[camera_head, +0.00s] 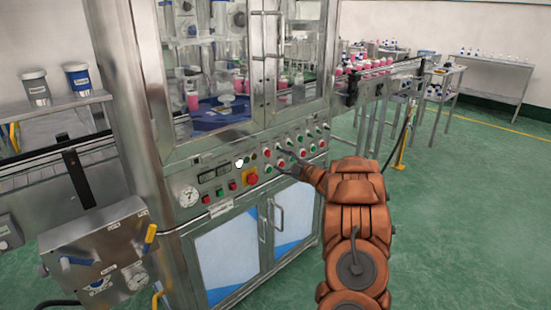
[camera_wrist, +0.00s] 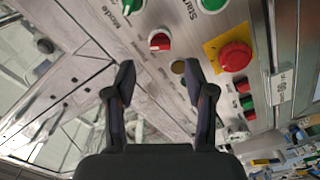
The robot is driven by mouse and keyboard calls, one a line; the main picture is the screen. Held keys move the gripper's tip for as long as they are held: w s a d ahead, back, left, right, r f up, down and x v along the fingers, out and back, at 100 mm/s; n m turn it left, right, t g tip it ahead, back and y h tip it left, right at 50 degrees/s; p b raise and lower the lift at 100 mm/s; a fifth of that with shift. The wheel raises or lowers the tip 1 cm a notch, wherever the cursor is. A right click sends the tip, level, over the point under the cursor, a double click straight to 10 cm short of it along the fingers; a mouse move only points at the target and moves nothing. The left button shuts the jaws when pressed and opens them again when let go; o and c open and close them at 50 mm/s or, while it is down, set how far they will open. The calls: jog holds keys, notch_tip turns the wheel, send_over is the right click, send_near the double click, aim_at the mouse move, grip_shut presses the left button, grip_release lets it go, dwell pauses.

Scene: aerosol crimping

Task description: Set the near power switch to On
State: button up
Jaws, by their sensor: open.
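The control panel (camera_head: 270,160) on the front of the steel machine carries rows of red and green switches and buttons. In the wrist view, a red rotary switch (camera_wrist: 160,41) with a white mark sits ahead of the fingertips. Its label is too blurred to read, so I cannot confirm it is the near power switch. A green switch (camera_wrist: 130,6) labelled Mode lies to its upper left. My gripper (camera_wrist: 160,75) is open and empty, its two fingers apart in front of the panel. In the head view, my gripper (camera_head: 281,163) is close to the panel, hiding some controls.
A red mushroom button (camera_wrist: 236,56) on a yellow plate sits right of my fingers; it also shows in the head view (camera_head: 251,177). A conveyor (camera_head: 385,70) with pink bottles stands behind. Green floor is clear at right.

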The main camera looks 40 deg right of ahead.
jog(key=shift+s, duration=2.65)
